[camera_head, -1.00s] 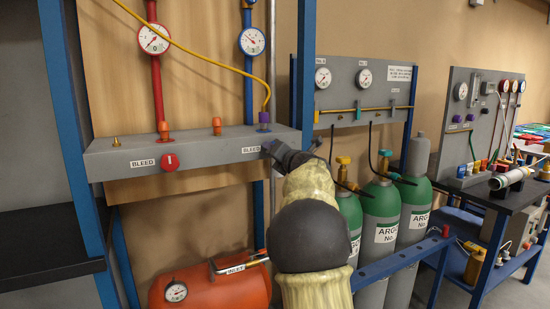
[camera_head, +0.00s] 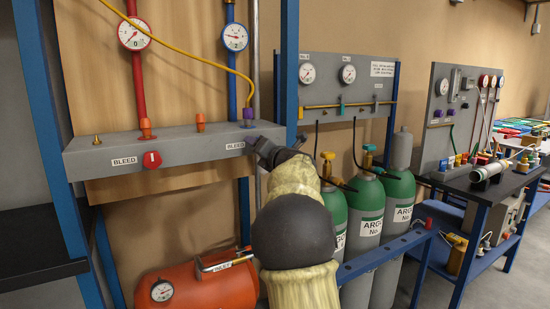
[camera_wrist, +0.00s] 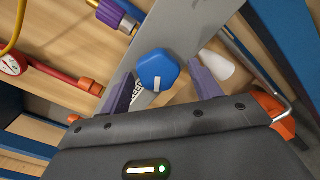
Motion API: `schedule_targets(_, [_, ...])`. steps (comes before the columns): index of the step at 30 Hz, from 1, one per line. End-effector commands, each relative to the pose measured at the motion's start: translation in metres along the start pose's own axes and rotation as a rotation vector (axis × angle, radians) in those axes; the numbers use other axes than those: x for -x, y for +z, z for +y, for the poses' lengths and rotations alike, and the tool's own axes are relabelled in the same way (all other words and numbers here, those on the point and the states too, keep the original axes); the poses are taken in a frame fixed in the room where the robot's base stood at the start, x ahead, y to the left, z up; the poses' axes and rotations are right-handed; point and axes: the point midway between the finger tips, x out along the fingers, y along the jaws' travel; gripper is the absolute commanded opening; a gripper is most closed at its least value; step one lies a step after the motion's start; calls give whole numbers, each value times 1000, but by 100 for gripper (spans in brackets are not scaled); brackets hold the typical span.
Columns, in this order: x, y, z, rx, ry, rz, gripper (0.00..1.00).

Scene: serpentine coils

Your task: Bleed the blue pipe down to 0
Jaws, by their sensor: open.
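The blue pipe (camera_head: 231,85) runs down the panel below a round blue-rimmed gauge (camera_head: 235,37); its needle points left of centre, but the value is too small to read. In the wrist view, a blue bleed knob (camera_wrist: 158,68) with a white mark sits on the grey manifold (camera_head: 90,160). My gripper (camera_wrist: 161,78) is open, with one finger on each side of the knob; I cannot tell whether they touch it. In the head view my gripper (camera_head: 266,151) is at the manifold's right end, beside a BLEED label, and hides the knob.
A red bleed knob (camera_head: 152,159) and red pipe (camera_head: 138,92) with a gauge are to the left. A yellow hose (camera_head: 180,33) crosses the panel. A blue post (camera_head: 288,75) stands close to my arm. Green argon cylinders (camera_head: 369,210) stand right; an orange tank (camera_head: 180,285) lies below.

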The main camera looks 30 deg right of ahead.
Motion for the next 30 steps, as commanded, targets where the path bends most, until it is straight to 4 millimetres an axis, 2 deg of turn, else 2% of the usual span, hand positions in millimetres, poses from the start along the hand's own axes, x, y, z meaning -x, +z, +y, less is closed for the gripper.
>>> schedule_targets(5, [24, -1, 0, -2, 2, -1, 63])
schedule_targets(24, [141, 0, 0, -1, 1, -1, 63])
schedule_targets(30, [164, -1, 0, 0, 0, 1, 63])
